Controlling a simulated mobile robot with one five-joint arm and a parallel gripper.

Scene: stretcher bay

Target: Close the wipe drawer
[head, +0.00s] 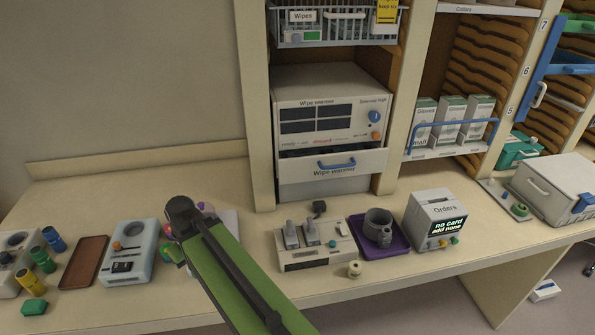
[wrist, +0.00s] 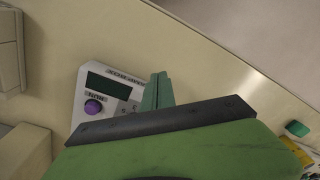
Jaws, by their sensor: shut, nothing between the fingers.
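The wipe drawer (head: 332,165) is the white front with a blue handle (head: 337,164) and the label "Wipe warmer". It sits below the wipe warmer's control panel (head: 330,115) in the head view. The drawer stands partly out, with a dark gap along its top edge. My gripper (wrist: 157,92) shows in the wrist view as two teal fingers, shut together and empty. It is over the counter, apart from the drawer. In the head view my green arm stands to the left of and in front of the drawer; the fingers are not clear there.
A device with a purple knob (wrist: 93,106) is near my fingers. The counter left of the cabinet is bare at the back.

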